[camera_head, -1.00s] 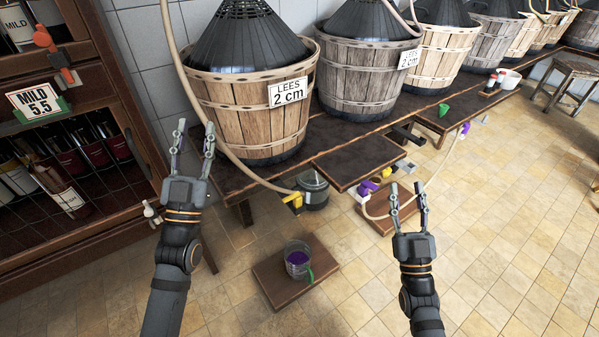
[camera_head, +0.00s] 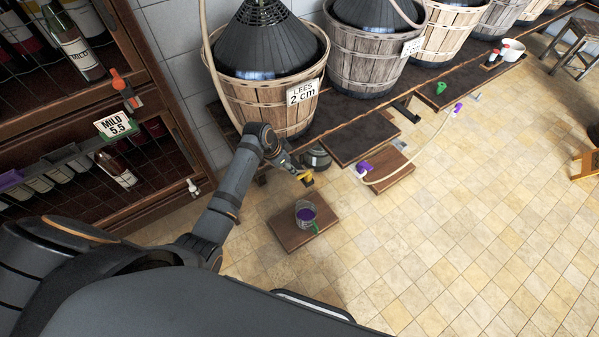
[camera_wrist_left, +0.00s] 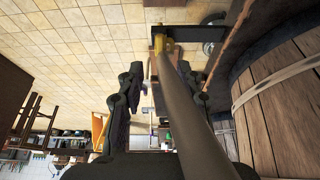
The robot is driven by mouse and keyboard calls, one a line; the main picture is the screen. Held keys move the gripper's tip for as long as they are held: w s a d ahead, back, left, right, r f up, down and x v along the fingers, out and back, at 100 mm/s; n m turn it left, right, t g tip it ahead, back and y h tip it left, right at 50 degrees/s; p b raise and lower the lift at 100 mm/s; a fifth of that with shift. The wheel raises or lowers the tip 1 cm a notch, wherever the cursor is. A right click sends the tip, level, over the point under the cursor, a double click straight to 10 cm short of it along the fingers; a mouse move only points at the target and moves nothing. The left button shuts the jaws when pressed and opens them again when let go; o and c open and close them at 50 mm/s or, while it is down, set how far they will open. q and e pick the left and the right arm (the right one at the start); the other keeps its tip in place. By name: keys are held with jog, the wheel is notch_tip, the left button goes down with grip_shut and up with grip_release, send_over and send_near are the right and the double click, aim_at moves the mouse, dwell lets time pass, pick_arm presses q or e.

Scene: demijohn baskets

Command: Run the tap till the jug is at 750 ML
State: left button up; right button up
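The jug (camera_head: 306,214) is clear with a green handle and holds purple liquid. It stands upright on a low wooden board (camera_head: 283,231); its level marks are too small to read. The yellow tap (camera_head: 305,176) hangs at the end of the hose above and behind the jug. No stream shows clearly. My left gripper (camera_head: 293,168) is at the tap. In the left wrist view its open fingers (camera_wrist_left: 160,82) stand on both sides of the hose (camera_wrist_left: 186,115), with the yellow tap (camera_wrist_left: 167,48) just beyond. My right gripper is out of view.
A wooden basket with a "LEES 2 cm" sign (camera_head: 303,92) stands on the dark bench above. A second hose with a purple tap (camera_head: 363,168) ends over another wooden board (camera_head: 392,172). A bottle rack (camera_head: 150,205) stands at the left.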

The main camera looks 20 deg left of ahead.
aim_at(300, 176)
pick_arm(q)
jog(key=b+x, duration=0.2)
jog(key=x, duration=0.7)
jog(key=shift+c, duration=0.4)
grip_shut()
